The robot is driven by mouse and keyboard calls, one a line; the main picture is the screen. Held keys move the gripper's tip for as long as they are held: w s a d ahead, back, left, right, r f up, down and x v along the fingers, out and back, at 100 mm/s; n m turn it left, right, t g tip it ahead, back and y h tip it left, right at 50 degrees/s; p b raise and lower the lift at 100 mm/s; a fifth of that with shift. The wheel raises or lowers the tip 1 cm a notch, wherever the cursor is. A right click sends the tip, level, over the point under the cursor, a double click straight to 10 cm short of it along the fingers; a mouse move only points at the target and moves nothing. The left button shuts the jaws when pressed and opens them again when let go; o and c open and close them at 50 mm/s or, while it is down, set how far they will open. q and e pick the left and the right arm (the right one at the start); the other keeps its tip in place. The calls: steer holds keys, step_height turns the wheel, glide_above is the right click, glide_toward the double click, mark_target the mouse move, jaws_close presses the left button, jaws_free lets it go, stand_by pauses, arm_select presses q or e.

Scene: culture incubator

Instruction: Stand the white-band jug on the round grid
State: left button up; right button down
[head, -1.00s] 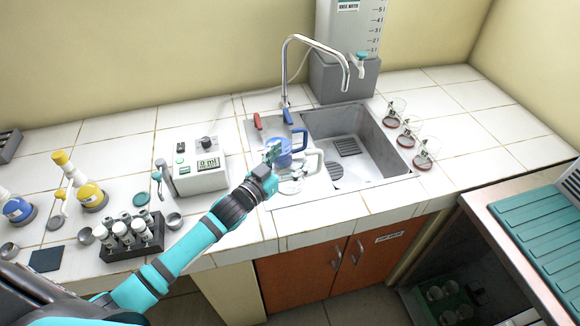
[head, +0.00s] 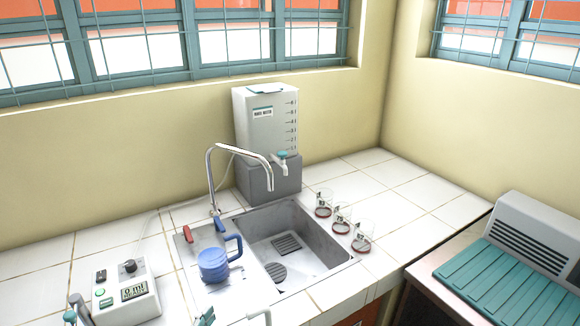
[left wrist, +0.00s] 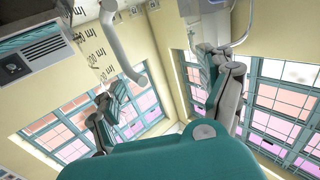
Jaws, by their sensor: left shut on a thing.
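The white-band jug shows in the left wrist view as a thick white handle (left wrist: 122,45) and a clear body with printed ml marks. In the head view only its white handle (head: 260,316) shows at the bottom edge, with its body out of the picture. My left gripper (left wrist: 160,95) is shut on the jug's clear body; one teal fingertip (head: 206,317) shows at the bottom of the head view. The round grid (head: 276,272) lies in the sink floor, apart from the jug. My right gripper is not in view.
A blue jug (head: 213,264) stands on the drainboard left of the sink basin (head: 310,255). A square grid (head: 286,244) lies farther back in the basin. The tap (head: 212,180) arches over the sink. Several red-based beakers (head: 342,218) stand at right.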

arm_select(q)
steer(key=s+a+r+n+y, duration=0.2)
steer(key=s+a+n+y, duration=0.1)
steer(key=s+a+y, duration=0.1)
steer(key=shift+s+n+t+y, duration=0.3)
steer(key=shift+s+t+y, duration=0.1)
steer(key=shift+s+y, duration=0.55)
steer(key=shift+s+d, duration=0.1)
